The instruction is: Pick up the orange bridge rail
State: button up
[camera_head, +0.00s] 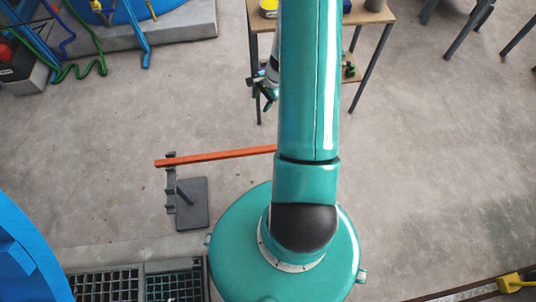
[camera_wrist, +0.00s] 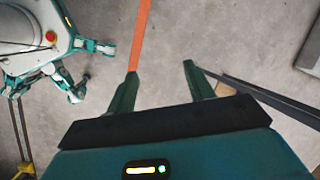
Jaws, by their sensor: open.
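The orange bridge rail (camera_head: 215,156) is a long thin bar. In the head view its left end lies at the upright of a grey stand (camera_head: 190,203), and its right end is hidden behind my arm. In the wrist view the rail (camera_wrist: 141,35) runs up from the tip of the left finger, off the middle of the jaws. My gripper (camera_wrist: 160,70) is open with nothing between its fingers. In the head view my gripper (camera_head: 261,92) is beyond the rail, near the table, and apart from it.
A wooden table (camera_head: 262,22) with small items stands at the back, its legs close to my gripper. A dark bar (camera_wrist: 262,93) runs near the right finger in the wrist view. Floor grating (camera_head: 105,286) lies at lower left. Open concrete floor lies right of my arm.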

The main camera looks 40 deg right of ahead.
aim_at(269, 147)
jog(key=s+d+f+m, duration=0.1)
jog(key=s+f+m, duration=0.25)
jog(key=f, duration=0.45)
jog(key=s+d+f+m, duration=0.2)
jog(key=s+f, duration=0.2)
jog(key=f, duration=0.5)
jog(key=shift+y, duration=0.3)
jog(key=x, duration=0.8)
jog(key=shift+s+a+f, duration=0.2)
jog(key=shift+f, duration=0.1)
jog(key=shift+x, duration=2.75)
grip_shut()
jog(key=shift+d, duration=0.1)
